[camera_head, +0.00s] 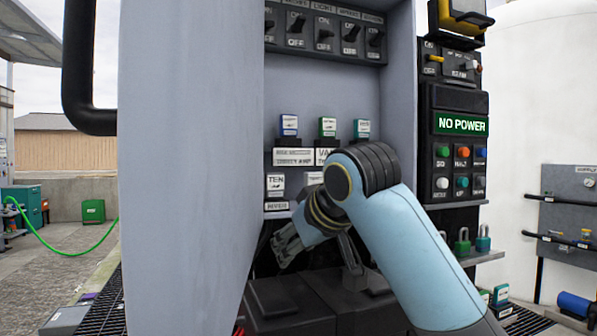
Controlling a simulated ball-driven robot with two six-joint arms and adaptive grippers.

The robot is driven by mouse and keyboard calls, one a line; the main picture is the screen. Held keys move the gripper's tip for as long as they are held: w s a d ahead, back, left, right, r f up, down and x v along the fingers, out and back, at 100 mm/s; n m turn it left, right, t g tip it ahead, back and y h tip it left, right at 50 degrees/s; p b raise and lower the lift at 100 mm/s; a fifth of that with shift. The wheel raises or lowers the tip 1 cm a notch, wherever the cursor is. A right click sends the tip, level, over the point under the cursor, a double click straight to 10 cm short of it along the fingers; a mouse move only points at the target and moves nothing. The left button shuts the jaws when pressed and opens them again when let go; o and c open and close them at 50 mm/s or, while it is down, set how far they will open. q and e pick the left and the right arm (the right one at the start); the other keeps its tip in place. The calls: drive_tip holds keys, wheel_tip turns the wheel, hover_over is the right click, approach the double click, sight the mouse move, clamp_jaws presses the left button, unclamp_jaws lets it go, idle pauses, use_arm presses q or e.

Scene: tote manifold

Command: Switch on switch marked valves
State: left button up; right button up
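An open grey cabinet (323,85) holds a top row of toggle switches (325,36) with ON above and OFF below. My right gripper (318,262) is in front of the cabinet's lower part, below the switch row. Its fingers look spread apart with nothing held. My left gripper is not in view.
The open cabinet door (190,170) with a black handle (75,80) fills the left. A control panel reading NO POWER (462,125) with coloured buttons stands at right. Dark boxes (290,303) lie below my gripper. Padlocks (483,238) sit on a right-hand ledge.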

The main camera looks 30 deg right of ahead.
drive_tip(key=w+d+r+t, duration=0.2)
drive_tip(key=w+r, duration=0.2)
drive_tip(key=r, duration=0.7)
drive_tip(key=m+t+h, duration=0.3)
drive_tip(key=t, duration=0.2)
approach(301, 22)
drive_tip(key=shift+y, duration=0.4)
drive_tip(key=p+x, duration=0.1)
drive_tip(key=x, duration=0.3)
drive_tip(key=p+x, duration=0.2)
drive_tip(key=x, duration=0.2)
drive_tip(key=shift+w+d+r+p, duration=0.1)
drive_tip(key=shift+d+r+p, duration=0.05)
drive_tip(key=shift+d+p, duration=0.15)
drive_tip(key=shift+w+d, duration=0.1)
drive_tip(key=shift+w, duration=0.25)
drive_tip(key=shift+c, duration=0.4)
